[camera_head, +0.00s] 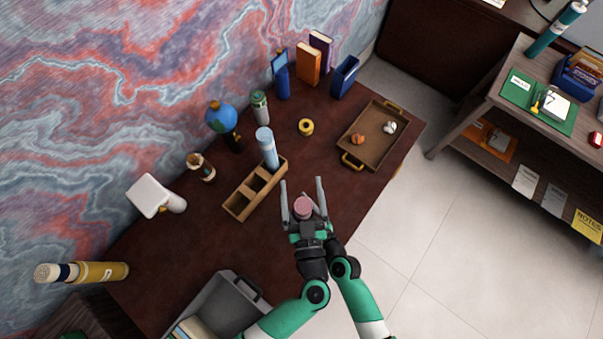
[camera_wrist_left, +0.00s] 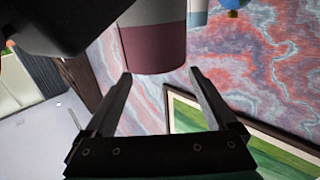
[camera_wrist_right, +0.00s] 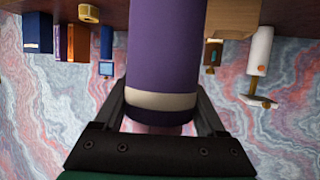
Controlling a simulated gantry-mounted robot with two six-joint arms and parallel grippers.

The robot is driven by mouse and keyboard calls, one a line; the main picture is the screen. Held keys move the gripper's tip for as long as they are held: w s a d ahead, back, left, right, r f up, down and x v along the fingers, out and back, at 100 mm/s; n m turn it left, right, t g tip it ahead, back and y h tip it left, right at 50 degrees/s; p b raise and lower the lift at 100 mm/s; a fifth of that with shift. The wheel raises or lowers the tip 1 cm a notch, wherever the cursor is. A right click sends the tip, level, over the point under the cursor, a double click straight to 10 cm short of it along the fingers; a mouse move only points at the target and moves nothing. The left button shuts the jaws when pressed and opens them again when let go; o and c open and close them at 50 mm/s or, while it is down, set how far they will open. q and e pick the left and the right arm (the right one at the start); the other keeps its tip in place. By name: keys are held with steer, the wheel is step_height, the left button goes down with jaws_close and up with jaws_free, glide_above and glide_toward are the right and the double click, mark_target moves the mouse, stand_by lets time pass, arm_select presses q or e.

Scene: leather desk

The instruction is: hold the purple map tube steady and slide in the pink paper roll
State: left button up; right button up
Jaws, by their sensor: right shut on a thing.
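The purple map tube (camera_wrist_right: 165,50) fills the middle of the right wrist view, with a cream band near its rim. My right gripper (camera_wrist_right: 158,95) is shut on it. Pink of the paper roll (camera_wrist_right: 152,129) shows just past that rim. In the head view the round end of the pink roll (camera_head: 303,206) faces up between the fingers of my left gripper (camera_head: 302,188). That gripper is open. The left wrist view shows the roll's pink end and a pale band (camera_wrist_left: 153,45) beyond the spread fingertips. How deep the roll sits is hidden; the tube is hidden in the head view.
A wooden divided holder (camera_head: 238,206) with a blue tube (camera_head: 266,146) stands just left of my grippers. A tray (camera_head: 352,138) lies at the desk's right. A grey bin (camera_head: 216,311) sits at the front left. Bare desk lies between holder and bin.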

arm_select(q)
steer(key=s+d, duration=0.1)
steer(key=s, duration=1.1)
steer(key=shift+d, duration=0.35)
arm_select(e)
steer(key=o, duration=1.3)
steer(key=shift+o, duration=0.2)
steer(key=v, duration=1.2)
